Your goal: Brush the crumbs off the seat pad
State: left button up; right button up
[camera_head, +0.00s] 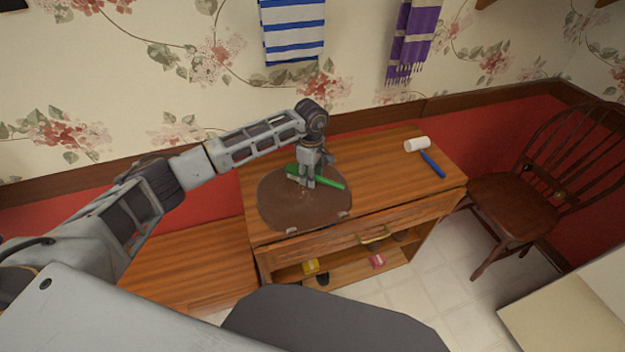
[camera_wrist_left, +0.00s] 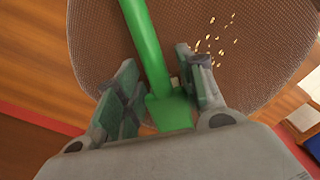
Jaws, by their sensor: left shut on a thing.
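A round brown seat pad (camera_head: 278,212) lies on the wooden cabinet top, and it fills much of the left wrist view (camera_wrist_left: 95,50). Light crumbs (camera_wrist_left: 220,38) are scattered on the pad to the right of the left fingers in the left wrist view. My left gripper (camera_head: 308,182) is over the pad, shut on a green brush (camera_head: 332,182). In the left wrist view the green handle (camera_wrist_left: 145,45) runs between the two fingers. The brush's bristles cannot be made out. My right gripper is not in view.
A lint roller with a white head (camera_head: 417,144) and blue handle (camera_head: 433,164) lies at the cabinet top's right. A dark wooden chair (camera_head: 515,200) stands right of the cabinet. Small items, one yellow (camera_head: 310,266) and one pink (camera_head: 377,261), lie on the shelf below.

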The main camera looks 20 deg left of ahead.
aim_at(315, 191)
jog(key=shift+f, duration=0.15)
pick_arm(q)
jog(key=shift+a+f+b, duration=0.1)
jog(key=shift+f+b, duration=0.05)
jog(key=shift+b, duration=0.15)
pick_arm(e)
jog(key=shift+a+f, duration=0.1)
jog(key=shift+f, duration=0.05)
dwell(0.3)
pick_arm(q)
jog(key=shift+s+d, duration=0.55)
jog(key=shift+s, duration=0.15)
jog(key=shift+s+d+p, duration=0.5)
jog(key=shift+s, duration=0.25)
jog(key=shift+s+d, duration=0.2)
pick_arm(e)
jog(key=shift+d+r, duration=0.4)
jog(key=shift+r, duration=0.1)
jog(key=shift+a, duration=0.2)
